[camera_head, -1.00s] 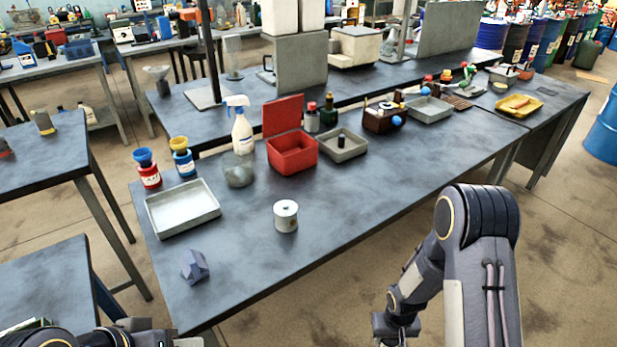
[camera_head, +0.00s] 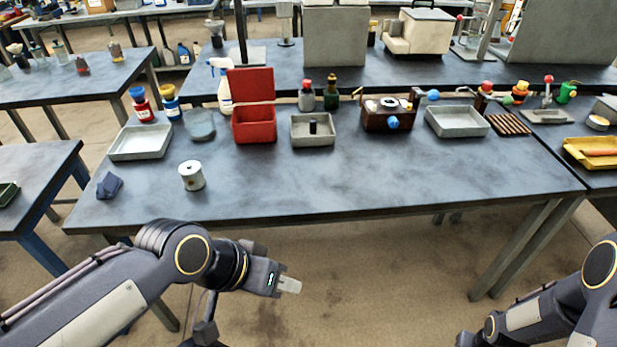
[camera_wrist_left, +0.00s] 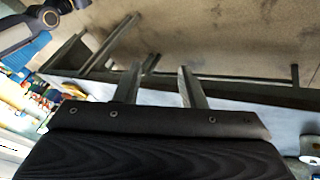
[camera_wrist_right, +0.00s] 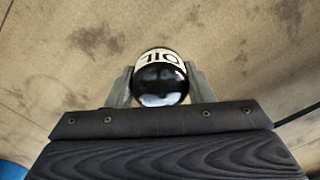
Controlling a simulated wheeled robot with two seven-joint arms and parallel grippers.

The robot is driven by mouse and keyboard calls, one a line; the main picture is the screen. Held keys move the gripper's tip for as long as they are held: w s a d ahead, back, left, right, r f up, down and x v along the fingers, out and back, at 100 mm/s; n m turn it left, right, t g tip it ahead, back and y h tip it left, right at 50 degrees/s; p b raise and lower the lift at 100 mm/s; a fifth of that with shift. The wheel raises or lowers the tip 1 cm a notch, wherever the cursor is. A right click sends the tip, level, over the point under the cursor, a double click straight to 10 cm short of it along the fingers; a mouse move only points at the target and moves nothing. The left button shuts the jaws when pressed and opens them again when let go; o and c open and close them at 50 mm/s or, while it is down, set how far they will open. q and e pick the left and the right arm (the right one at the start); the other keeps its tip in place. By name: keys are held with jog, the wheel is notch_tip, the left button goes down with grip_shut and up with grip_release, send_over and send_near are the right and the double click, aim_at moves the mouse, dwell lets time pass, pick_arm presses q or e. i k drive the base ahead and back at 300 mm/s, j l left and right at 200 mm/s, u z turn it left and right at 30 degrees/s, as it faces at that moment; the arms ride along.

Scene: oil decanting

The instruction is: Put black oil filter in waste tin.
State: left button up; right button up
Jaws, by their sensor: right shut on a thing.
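A black, shiny round thing with a white band lettered "OIL" (camera_wrist_right: 160,85), which looks like the black oil filter, sits between the fingers of my right gripper (camera_wrist_right: 160,78) in the right wrist view. That gripper is shut on it, above bare floor. In the head view my right gripper is out of frame. A red tin (camera_head: 254,124) with its lid raised stands at the back of the bench and looks like the waste tin. My left gripper (camera_head: 289,285) is in front of the bench's near edge; its fingers stand apart and empty in the left wrist view (camera_wrist_left: 158,72).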

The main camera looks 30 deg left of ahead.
aim_at(256, 136)
jog(key=l+u, duration=0.15)
jog(key=u, duration=0.3)
jog(key=l+u, duration=0.2)
jog(key=u, duration=0.3)
jog(key=l+u, duration=0.15)
jog(key=u, duration=0.3)
jog(key=l+u, duration=0.15)
jog(key=u, duration=0.35)
